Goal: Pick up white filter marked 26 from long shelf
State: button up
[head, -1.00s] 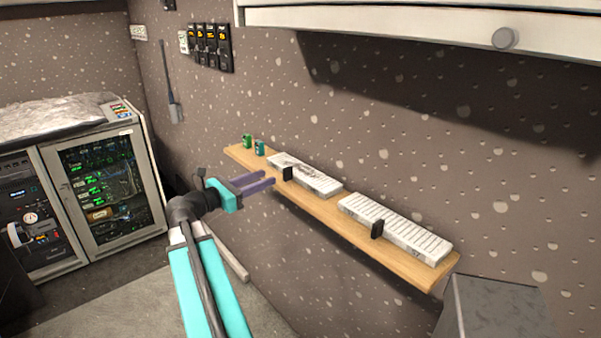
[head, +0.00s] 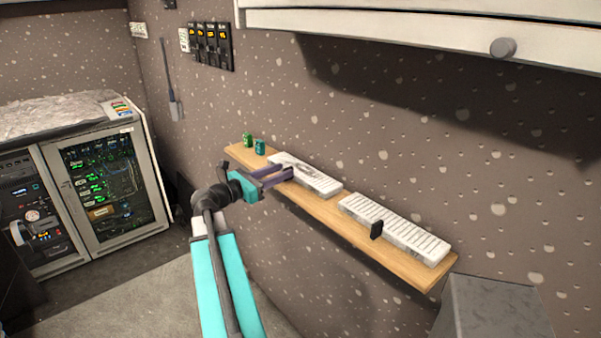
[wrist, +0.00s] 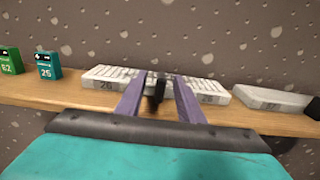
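The white filter marked 26 (wrist: 104,77) lies on the long wooden shelf (wrist: 70,103), with a ribbed top and a black handle (wrist: 155,93) on its front. It also shows in the head view (head: 318,183), left of a second white filter. My gripper (head: 285,171) is at the front edge of this filter. In the wrist view its two purple fingers (wrist: 158,88) stand either side of the black handle, with gaps visible between handle and fingers. The gripper is open and holds nothing. The fingers hide parts of the filter's front.
A second white filter (head: 395,228) with a black handle (head: 376,229) lies to the right on the shelf. A green block (head: 248,140) and a teal block (head: 260,147) stand at the left end. A white cabinet (head: 400,25) overhangs the shelf. A grey box (head: 495,305) stands below the right end.

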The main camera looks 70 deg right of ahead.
aim_at(293, 168)
jog(key=shift+x, duration=1.15)
jog(key=shift+d, duration=0.1)
jog(key=shift+p+x, duration=1.5)
jog(key=shift+x, duration=1.05)
jog(key=shift+f, duration=0.1)
grip_shut()
